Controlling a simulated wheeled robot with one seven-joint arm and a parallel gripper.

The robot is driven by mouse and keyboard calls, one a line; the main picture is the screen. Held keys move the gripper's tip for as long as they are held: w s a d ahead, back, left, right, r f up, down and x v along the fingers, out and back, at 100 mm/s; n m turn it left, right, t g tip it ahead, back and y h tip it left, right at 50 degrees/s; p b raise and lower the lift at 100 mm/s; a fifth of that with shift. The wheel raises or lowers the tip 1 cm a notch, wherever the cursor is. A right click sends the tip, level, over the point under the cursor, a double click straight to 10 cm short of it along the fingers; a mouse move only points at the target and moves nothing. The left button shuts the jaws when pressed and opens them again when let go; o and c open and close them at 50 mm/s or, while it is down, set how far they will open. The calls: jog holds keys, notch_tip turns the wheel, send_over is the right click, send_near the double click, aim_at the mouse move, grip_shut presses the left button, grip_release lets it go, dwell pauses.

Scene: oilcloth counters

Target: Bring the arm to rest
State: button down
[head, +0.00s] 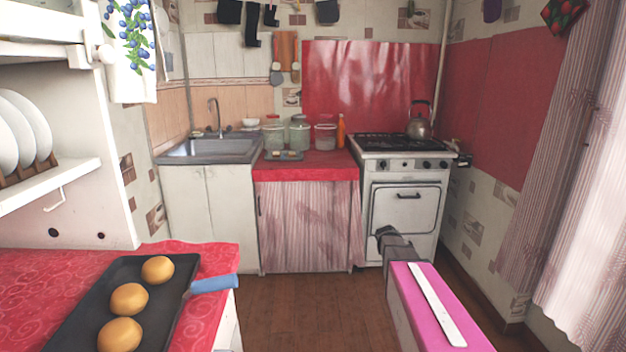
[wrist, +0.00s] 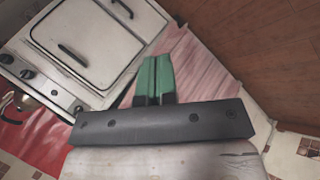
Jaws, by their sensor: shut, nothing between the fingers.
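My gripper (wrist: 154,75) shows in the wrist view with its two green fingers together, shut and empty. Behind the fingers in that view are the white stove (wrist: 75,40) and the pink striped curtain under the counter. In the head view my arm, with a pink top face, reaches forward from the lower right over the floor. The gripper's fingertips are hard to make out in the head view. The arm appears clear of the counters and of the stove (head: 404,205).
A dark tray (head: 75,310) with three round buns (head: 128,299) lies on the red oilcloth counter (head: 215,255) at the near left. A blue handle sticks out past its edge. A sink (head: 210,150), jars (head: 299,133) and a kettle (head: 419,122) stand at the back. The wooden floor (head: 310,310) is clear.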

jog(key=s+a+m+g+y, duration=0.1)
jog(key=s+a+m+g, duration=0.1)
jog(key=s, duration=0.7)
jog(key=s+a+f+m+g+y, duration=0.1)
jog(key=s+a+m+g, duration=0.1)
jog(key=s+a+m, duration=0.2)
jog(key=s+a+f+m+g+y, duration=0.1)
jog(key=s+a, duration=0.6)
jog(key=s, duration=0.8)
jog(key=shift+s+a+m+g+y, duration=0.3)
jog(key=shift+s+m+g+y, duration=0.15)
jog(key=shift+m+g, duration=0.5)
